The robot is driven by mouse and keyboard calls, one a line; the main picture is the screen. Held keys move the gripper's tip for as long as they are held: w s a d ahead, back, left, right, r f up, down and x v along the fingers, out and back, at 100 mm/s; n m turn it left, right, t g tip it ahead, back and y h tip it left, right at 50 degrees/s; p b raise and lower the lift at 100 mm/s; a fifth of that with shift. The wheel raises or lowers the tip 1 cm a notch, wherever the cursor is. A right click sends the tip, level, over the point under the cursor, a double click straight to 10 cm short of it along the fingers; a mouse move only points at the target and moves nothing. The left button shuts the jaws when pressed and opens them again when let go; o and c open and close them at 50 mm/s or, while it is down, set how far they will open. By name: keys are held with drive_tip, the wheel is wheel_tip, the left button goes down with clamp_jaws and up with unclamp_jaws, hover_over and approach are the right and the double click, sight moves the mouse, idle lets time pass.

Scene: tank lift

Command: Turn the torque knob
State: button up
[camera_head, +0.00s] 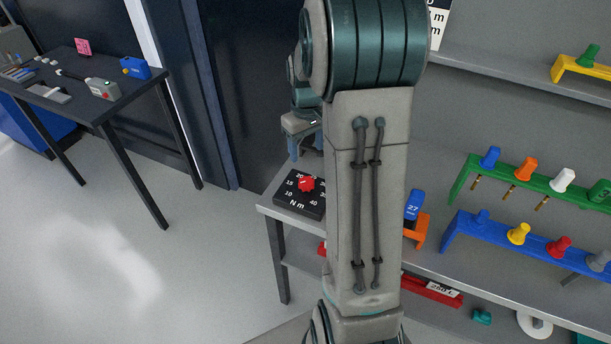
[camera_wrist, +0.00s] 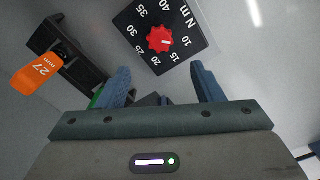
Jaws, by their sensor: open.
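The torque knob (camera_head: 306,184) is a red knob on a black square panel (camera_head: 291,203) marked with numbers from 10 to 40 and "N m". The panel lies at the left end of the grey bench. In the wrist view the red knob (camera_wrist: 159,39) shows at the top centre, with a small white mark that seems to point toward 10. My gripper (camera_head: 306,146) is above and behind the panel in the head view. Its blue fingers (camera_wrist: 161,78) are spread apart and empty, and the knob lies beyond the fingertips, apart from them.
An orange tag marked 27 mm (camera_wrist: 37,74) on a dark holder is at left in the wrist view. A blue 27 piece (camera_head: 414,205) stands right of my arm. Green (camera_head: 471,167) and blue (camera_head: 459,226) racks hold coloured pieces. A tool table (camera_head: 83,111) is far left.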

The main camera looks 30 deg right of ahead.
sight(307, 181)
wheel_tip(307, 181, down, 12)
drive_tip(key=shift+p, duration=0.85)
drive_tip(key=c, duration=1)
